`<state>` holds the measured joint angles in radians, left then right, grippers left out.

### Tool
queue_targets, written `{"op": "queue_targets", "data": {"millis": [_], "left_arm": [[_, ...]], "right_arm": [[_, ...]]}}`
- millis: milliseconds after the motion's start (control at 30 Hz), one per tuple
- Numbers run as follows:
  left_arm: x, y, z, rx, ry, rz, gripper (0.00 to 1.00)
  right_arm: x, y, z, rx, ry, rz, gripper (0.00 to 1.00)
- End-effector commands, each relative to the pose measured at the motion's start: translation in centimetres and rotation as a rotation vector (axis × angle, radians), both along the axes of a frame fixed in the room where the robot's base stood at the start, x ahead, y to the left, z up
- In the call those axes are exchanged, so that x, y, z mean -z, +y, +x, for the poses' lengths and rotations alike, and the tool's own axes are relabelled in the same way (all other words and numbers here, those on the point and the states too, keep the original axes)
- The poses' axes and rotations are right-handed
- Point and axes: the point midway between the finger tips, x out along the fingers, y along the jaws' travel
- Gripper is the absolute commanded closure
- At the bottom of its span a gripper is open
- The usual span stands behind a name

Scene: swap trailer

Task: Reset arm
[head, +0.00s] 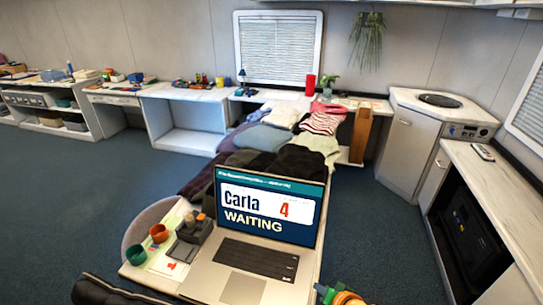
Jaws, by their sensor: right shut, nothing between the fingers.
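No arm or gripper of mine stands out clearly in the head view. My right gripper is hard to make out against the desk clutter; it is shut with nothing held. My left gripper does not show. An open laptop (258,262) stands on the near table, its screen (268,208) reading "Carla 4 WAITING".
The near table (140,272) also bears a green cup (138,255), an orange cup (159,233) and a grey holder (193,232). Colourful rings (345,298) show at the bottom edge. Folded clothes (262,138) lie behind the laptop. Blue carpet (60,200) is clear at left.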

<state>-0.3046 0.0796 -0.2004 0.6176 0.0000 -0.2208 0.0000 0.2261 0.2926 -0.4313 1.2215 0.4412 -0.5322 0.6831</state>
Motion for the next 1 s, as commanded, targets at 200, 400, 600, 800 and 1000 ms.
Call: {"op": "queue_targets", "data": {"millis": [200,400,600,800,1000], "left_arm": [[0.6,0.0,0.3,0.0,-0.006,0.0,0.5],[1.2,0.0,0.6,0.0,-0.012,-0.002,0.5],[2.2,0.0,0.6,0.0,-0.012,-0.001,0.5],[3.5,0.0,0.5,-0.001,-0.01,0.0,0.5],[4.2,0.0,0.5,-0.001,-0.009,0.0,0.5]], "right_arm": [[4.2,-1.1,-2.8,-0.023,0.052,-0.08,1.0],[8.9,-2.4,-6.7,-0.067,0.118,-0.176,1.0],[15.2,-3.8,-13.9,-0.166,0.233,-0.308,1.0],[22.2,-4.9,-26.5,-0.371,0.412,-0.455,1.0],[24.9,-5.0,-36.7,-0.569,0.538,-0.523,1.0]]}}
